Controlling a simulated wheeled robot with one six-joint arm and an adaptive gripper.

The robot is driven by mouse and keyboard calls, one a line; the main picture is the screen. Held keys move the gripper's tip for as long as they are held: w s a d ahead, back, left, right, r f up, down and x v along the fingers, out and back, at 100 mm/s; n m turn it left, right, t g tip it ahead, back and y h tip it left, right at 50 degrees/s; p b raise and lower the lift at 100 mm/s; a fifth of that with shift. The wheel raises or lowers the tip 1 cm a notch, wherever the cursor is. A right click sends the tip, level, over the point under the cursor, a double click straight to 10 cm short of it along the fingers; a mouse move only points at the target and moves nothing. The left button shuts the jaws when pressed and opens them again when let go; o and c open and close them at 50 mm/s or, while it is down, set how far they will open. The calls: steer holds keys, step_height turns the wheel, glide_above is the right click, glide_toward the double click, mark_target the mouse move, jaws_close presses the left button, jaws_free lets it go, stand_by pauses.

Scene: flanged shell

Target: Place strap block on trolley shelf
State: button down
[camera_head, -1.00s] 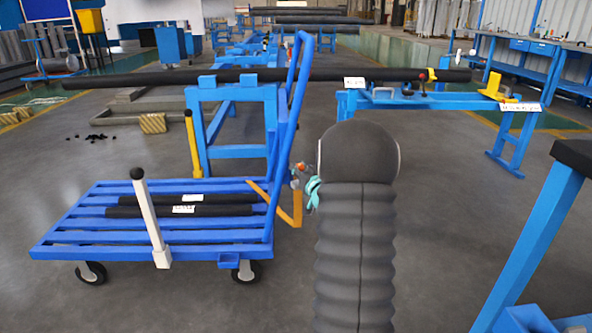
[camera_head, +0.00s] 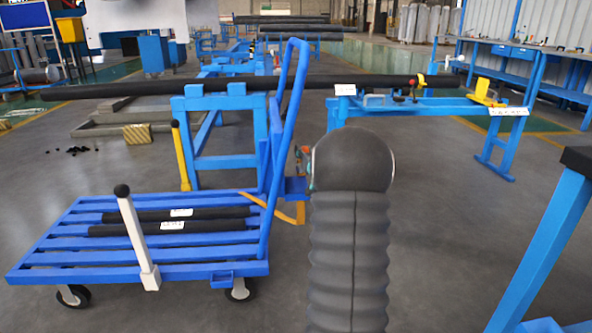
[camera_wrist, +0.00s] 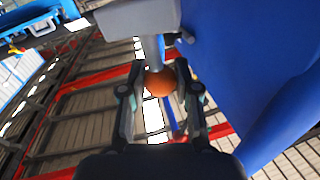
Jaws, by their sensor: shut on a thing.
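The blue slatted trolley shelf (camera_head: 190,271) lies at the lower left of the head view. My gripper (camera_wrist: 160,86) is shut on an orange ball-shaped knob in the wrist view. A stem joins the knob to a pale grey block (camera_wrist: 140,16), which I take to be the strap block. In the head view my gripper (camera_head: 305,165) is mostly hidden behind my dark arm. It appears close to the right of the trolley's tall blue handle (camera_head: 283,150); the gap is unclear. A broad blue surface fills the right of the wrist view.
Two dark bars (camera_head: 170,226) lie on the rear part of the shelf; its front slats look bare. A white post (camera_head: 137,238) with a black knob stands at its front. Behind, a long dark pipe (camera_head: 130,87) rests on blue stands. A blue table leg (camera_head: 540,250) is at right.

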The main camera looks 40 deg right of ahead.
steer(key=shift+w+a+f+b, duration=0.2)
steer(key=shift+w+f, duration=0.25)
steer(key=shift+f, duration=0.55)
steer(key=shift+w+a+f+b, duration=0.1)
steer(key=shift+w+a+f, duration=0.3)
steer(key=shift+f, duration=0.55)
steer(key=shift+w+a+f+b, duration=0.15)
steer(key=shift+w+f, duration=0.4)
steer(key=shift+f, duration=0.45)
steer(key=shift+f, duration=0.15)
steer(key=c, duration=1.1)
jaws_free()
steer(key=shift+c, duration=0.2)
